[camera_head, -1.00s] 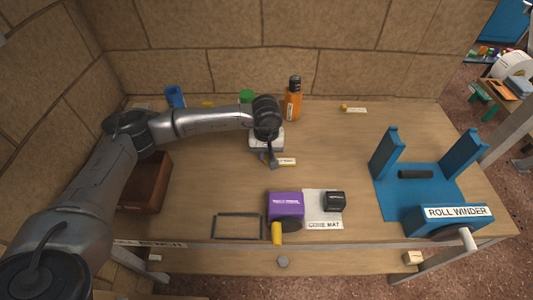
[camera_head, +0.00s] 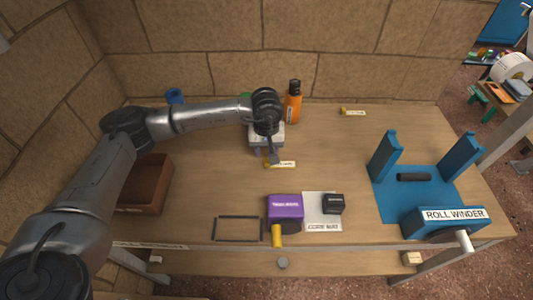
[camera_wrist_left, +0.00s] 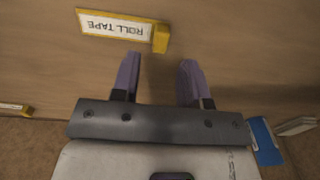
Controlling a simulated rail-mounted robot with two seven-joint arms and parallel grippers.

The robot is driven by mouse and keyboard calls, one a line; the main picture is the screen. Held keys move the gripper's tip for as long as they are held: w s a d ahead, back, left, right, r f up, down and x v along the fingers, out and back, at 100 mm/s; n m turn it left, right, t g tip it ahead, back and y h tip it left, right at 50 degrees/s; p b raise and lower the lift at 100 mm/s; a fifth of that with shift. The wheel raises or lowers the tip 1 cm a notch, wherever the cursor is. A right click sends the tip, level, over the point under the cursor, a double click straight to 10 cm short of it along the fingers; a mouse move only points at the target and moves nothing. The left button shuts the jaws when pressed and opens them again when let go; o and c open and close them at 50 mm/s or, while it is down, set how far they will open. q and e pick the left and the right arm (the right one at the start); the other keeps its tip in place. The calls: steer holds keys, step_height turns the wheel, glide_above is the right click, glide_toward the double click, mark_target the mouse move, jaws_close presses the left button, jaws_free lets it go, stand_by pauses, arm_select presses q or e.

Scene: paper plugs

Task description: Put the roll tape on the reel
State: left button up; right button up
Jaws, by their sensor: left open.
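My left gripper (camera_head: 273,158) is over the middle of the bench, pointing down. In the left wrist view its two fingers (camera_wrist_left: 159,78) are apart with only wood between them. A yellow-edged label reading ROLL TAPE (camera_wrist_left: 115,26) lies just beyond the fingertips; it also shows in the head view (camera_head: 285,164). I make out no tape roll beside this label. A blue stand labelled ROLL WINDER (camera_head: 453,216) is at the right, with two uprights, a dark rod (camera_head: 414,177) and a pale handle. I cannot tell which part is the reel. My right gripper is not in view.
A purple box (camera_head: 285,206) stands beside a white CORE MAT (camera_head: 322,225) holding a black block (camera_head: 333,204). A dark frame (camera_head: 237,228) lies at the front. Wood right of centre is clear.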

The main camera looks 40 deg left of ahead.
arm_select(q)
step_height(320, 180, up, 7)
steer(key=p, duration=0.1)
steer(key=shift+r+p, duration=0.15)
steer(key=shift+p, duration=0.2)
steer(key=shift+o, duration=0.5)
steer(key=shift+r, duration=0.65)
steer(key=shift+r, duration=0.1)
